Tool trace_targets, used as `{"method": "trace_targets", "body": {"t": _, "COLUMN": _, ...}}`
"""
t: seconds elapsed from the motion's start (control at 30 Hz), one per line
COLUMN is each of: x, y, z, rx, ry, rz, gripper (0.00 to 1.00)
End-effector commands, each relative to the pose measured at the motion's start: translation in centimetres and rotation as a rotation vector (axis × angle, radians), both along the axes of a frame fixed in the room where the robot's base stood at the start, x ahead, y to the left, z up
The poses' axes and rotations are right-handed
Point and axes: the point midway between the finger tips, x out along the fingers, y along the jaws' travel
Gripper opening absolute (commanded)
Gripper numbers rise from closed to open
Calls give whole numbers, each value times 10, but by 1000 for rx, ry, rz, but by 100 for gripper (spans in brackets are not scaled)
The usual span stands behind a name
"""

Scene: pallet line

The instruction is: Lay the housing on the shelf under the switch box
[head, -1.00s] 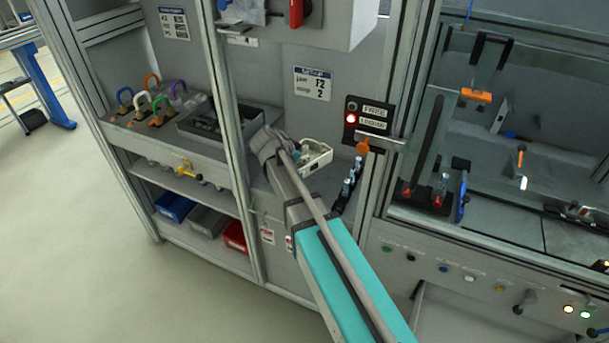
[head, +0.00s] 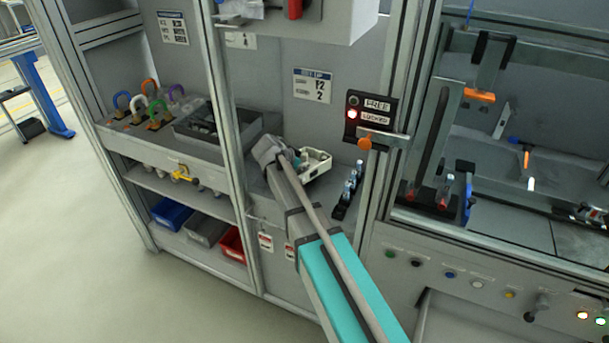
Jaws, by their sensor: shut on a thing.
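The housing (head: 316,168) is a small pale open shell with dark and teal parts inside. My gripper (head: 293,158) is shut on its left side; the arm hides much of the fingers. The housing is at the grey shelf (head: 257,190) below the white switch box (head: 343,22), which has a red handle. The housing looks roughly level. I cannot tell whether it touches the shelf.
A dark rack of small bottles (head: 348,190) stands just right of the housing. A grey open box (head: 205,125) and several coloured padlocks (head: 150,105) are to the left, beyond a frame post (head: 228,130). A lit red indicator panel (head: 369,113) is at right.

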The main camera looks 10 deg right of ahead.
Motion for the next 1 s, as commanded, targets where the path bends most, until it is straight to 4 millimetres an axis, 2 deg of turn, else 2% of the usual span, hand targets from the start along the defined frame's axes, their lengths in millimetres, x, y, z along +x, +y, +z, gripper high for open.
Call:
{"method": "trace_targets", "body": {"t": 0.23, "x": 9, "y": -1, "z": -13, "rx": 0, "ry": 0, "rz": 0, "gripper": 0}}
{"method": "trace_targets", "body": {"t": 0.6, "x": 8, "y": -1, "z": -39, "rx": -1, "ry": -1, "rz": 1, "gripper": 0}}
{"method": "trace_targets", "body": {"t": 1.0, "x": 8, "y": 0, "z": -40, "rx": -1, "ry": -1, "rz": 1, "gripper": 0}}
